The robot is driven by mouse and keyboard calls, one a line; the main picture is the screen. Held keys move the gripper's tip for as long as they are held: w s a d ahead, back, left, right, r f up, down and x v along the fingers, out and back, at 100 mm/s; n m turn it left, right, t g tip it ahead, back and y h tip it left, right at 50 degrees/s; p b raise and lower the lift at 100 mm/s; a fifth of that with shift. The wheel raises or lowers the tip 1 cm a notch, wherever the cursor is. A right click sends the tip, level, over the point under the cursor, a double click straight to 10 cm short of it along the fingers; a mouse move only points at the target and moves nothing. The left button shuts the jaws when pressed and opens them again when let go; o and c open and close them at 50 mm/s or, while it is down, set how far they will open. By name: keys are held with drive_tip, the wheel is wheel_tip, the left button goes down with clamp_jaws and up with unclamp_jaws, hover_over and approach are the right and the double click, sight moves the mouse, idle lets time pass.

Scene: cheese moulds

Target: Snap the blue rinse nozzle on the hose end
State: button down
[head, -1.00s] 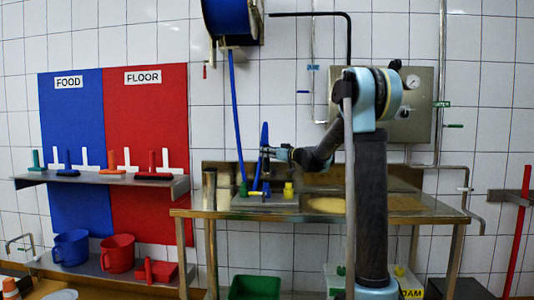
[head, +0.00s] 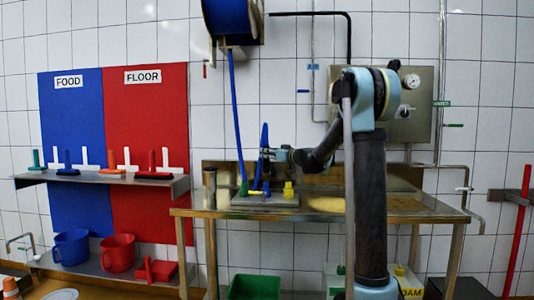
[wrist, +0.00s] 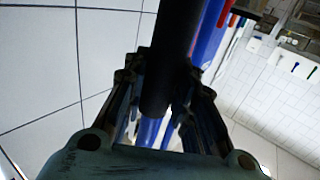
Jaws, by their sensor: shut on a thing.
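My gripper (head: 265,154) is shut on the hose end, a slim upright piece above the steel table. The blue hose shows above my fingers (head: 264,135). In the wrist view a dark cylinder (wrist: 168,60) lies between my fingers (wrist: 165,100), with blue behind it. The blue rinse nozzle (head: 267,187) appears as a small blue piece on the board, below my gripper. The hose end points down towards it; whether they touch is too small to tell. Green (head: 244,188) and yellow (head: 288,188) nozzles stand to either side.
The nozzles' board (head: 275,201) lies on the steel table (head: 330,214). A metal cylinder (head: 210,190) stands left. The hose (head: 236,115) hangs from a wall reel (head: 230,20). A green crate (head: 254,287) is below. Free room shows right of the board.

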sight(267, 142)
drive_tip(key=shift+f, duration=1.75)
drive_tip(key=shift+r, duration=0.15)
drive_tip(key=shift+r, duration=4.35)
